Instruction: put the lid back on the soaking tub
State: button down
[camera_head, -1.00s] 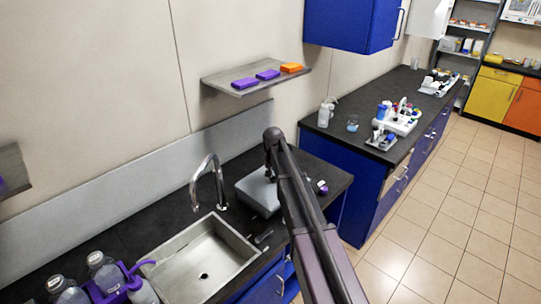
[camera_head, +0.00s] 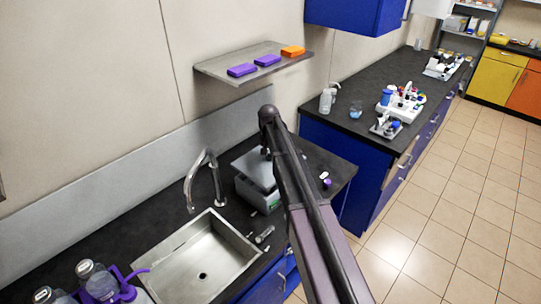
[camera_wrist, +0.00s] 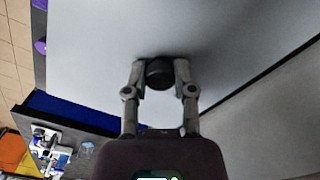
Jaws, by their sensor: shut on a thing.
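The soaking tub (camera_head: 258,197) is a grey box on the dark counter, right of the sink, with a small green mark on its front. Its flat grey lid (camera_head: 245,164) is over it in the head view. I cannot tell whether lid and tub touch. My gripper (camera_head: 266,155) is at the lid's top, partly hidden by my arm. In the wrist view, my gripper (camera_wrist: 159,72) is shut on the dark round knob (camera_wrist: 158,76) of the lid (camera_wrist: 220,45), which fills much of that picture. The tub's right side is hidden behind my arm.
A sink (camera_head: 195,262) with a tall faucet (camera_head: 205,180) is left of the tub. A small grey item (camera_head: 264,235) lies by the sink. Purple-capped items (camera_head: 326,182) lie right of my arm. A shelf (camera_head: 215,70) hangs above. Bottles (camera_head: 98,280) stand at front left.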

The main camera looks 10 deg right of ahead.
jog(key=shift+f, duration=0.25)
jog(key=shift+f+b, duration=2.35)
jog(key=shift+b, duration=0.2)
jog(key=shift+f+b, duration=0.65)
dwell(2.7)
dwell(0.3)
jog(key=shift+c, duration=1.8)
grip_release()
